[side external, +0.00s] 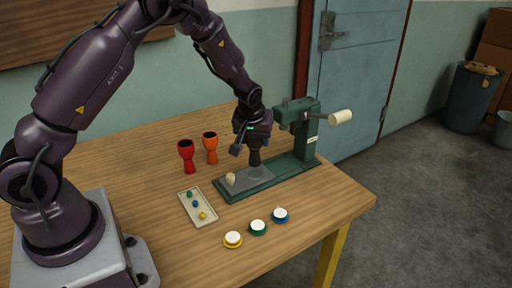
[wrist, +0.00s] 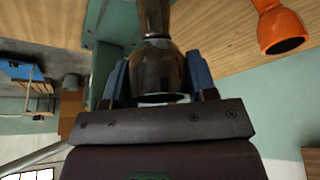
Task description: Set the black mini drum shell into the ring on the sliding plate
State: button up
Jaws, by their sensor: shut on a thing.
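The black mini drum shell (side external: 254,159) hangs in my gripper (side external: 253,148), low over the grey sliding plate (side external: 262,180) of the green press. In the wrist view the glossy black shell (wrist: 158,68) sits between the two blue-grey fingers, which are shut on it. Its open rim faces the wrist camera and its narrower part points away. The shell's lower end is at or just above the plate; I cannot tell whether it touches. The ring is not distinguishable and may be hidden by the shell. A cream knob (side external: 231,178) stands at the plate's left end.
The press column (side external: 305,135) with its cream-handled lever (side external: 341,117) stands close right of my gripper. Red (side external: 187,155) and orange (side external: 210,147) goblet shells stand left. A tray (side external: 187,207) of small coloured pieces and several white-topped discs (side external: 258,228) lie in front.

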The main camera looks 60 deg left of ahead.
aim_at(256, 149)
jog(key=shift+w+f, duration=0.15)
jog(key=shift+f, duration=1.55)
jog(key=shift+f, duration=0.2)
jog(key=shift+f, duration=0.1)
jog(key=o, duration=1)
jog(key=shift+c, duration=0.2)
